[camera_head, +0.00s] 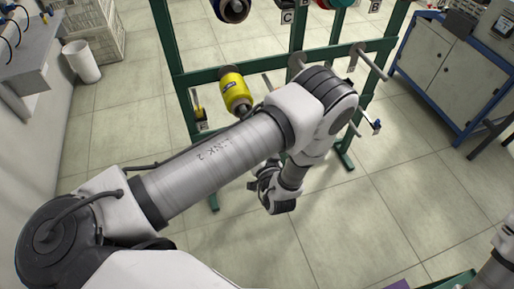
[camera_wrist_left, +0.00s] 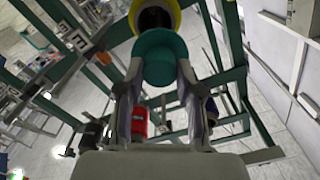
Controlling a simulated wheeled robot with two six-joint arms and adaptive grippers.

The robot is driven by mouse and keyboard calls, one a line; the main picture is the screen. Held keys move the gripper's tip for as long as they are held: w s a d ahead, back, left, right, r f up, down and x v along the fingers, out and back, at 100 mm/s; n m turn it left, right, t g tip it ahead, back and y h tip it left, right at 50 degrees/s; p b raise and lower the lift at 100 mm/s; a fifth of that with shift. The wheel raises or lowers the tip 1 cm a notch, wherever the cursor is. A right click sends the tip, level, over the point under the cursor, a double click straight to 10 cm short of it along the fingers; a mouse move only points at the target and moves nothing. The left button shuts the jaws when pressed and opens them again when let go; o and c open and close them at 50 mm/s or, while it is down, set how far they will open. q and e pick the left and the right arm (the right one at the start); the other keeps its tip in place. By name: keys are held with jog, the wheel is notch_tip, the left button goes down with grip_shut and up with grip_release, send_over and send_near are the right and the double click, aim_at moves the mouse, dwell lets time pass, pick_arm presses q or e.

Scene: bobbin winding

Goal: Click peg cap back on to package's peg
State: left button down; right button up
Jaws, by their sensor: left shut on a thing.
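In the left wrist view, my left gripper (camera_wrist_left: 158,70) is shut on a teal round piece, which looks like the peg cap (camera_wrist_left: 166,52). Right behind the cap is the end of a yellow package (camera_wrist_left: 176,14) with a dark hollow centre. I cannot tell whether the cap touches it. In the head view, a yellow package (camera_head: 234,91) hangs on the green rack (camera_head: 223,69), just beyond my left arm. My left gripper's fingers and the cap are hidden there by my own arm. My right gripper is not in view.
Bare pegs (camera_head: 372,62) stick out to the right of my arm. A blue-framed cabinet (camera_head: 438,72) stands right; a white bin (camera_head: 82,61) stands left.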

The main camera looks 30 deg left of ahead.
pick_arm(q)
jog(key=shift+s, duration=0.1)
jog(key=shift+a, duration=0.1)
dwell(0.5)
jog(key=shift+b+x, duration=1.45)
jog(key=shift+x, duration=1.5)
jog(key=shift+w+a, duration=0.15)
jog(key=shift+w, duration=0.1)
jog(key=c, duration=0.7)
grip_release()
notch_tip(320, 180, up, 10)
jog(key=shift+f, duration=0.1)
